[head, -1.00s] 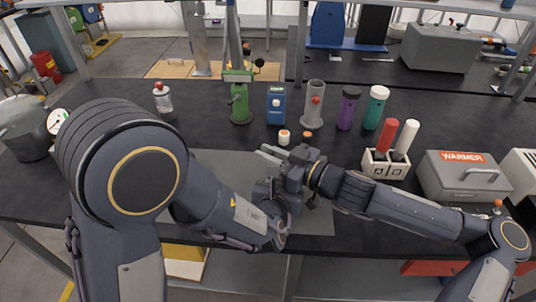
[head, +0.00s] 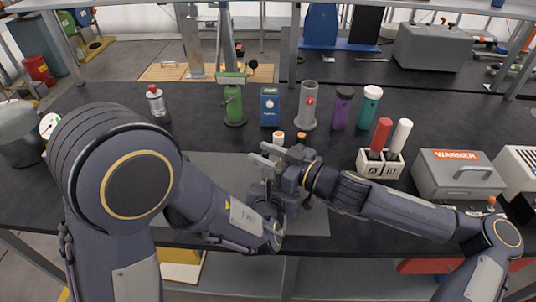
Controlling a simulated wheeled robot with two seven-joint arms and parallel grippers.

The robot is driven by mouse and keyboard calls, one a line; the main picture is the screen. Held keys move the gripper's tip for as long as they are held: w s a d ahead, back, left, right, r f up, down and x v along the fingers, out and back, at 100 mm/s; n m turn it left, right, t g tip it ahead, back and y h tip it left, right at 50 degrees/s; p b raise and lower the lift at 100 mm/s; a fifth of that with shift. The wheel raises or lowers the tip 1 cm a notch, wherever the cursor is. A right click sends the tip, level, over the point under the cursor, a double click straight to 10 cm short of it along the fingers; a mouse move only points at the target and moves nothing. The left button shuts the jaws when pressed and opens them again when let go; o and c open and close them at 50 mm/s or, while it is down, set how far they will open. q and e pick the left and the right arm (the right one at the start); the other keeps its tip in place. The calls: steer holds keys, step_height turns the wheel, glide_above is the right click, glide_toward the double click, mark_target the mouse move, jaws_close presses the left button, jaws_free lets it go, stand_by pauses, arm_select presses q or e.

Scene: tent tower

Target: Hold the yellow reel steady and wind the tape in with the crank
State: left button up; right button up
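No yellow reel, tape or crank can be made out; my arms and grippers cover the middle of the grey mat (head: 315,222), where they could be hidden. My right gripper (head: 266,154) is over the mat, pointing left. Its two pale fingers stand apart with a gap between them, and I see nothing held there. My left gripper (head: 268,196) is just below it in the picture, close to the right wrist. It is dark and partly hidden, so its fingers and anything between them cannot be made out.
Two small orange-capped bottles (head: 278,138) stand just behind my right gripper. A green stand (head: 234,104), blue box (head: 270,106), grey cylinder (head: 308,106) and purple and teal bottles line the back. A white holder (head: 380,163) and grey warmer (head: 457,175) stand right.

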steer(key=v, duration=1.2)
steer(key=shift+o, duration=0.3)
steer(key=shift+f, duration=0.1)
steer(key=s+a+r+m+g+y, duration=0.3)
steer(key=s+a+r+g+y, duration=0.2)
steer(key=a+r+g, duration=0.55)
steer(key=w+d+f+n+t+h, duration=0.2)
steer(key=w+d+f+n+h, duration=0.45)
steer(key=w+d+n, duration=0.35)
steer(key=shift+m, duration=0.3)
steer(key=x, duration=1)
steer(key=shift+w+a+f, duration=0.1)
steer(key=shift+w+a, duration=0.25)
steer(key=shift+a, duration=0.05)
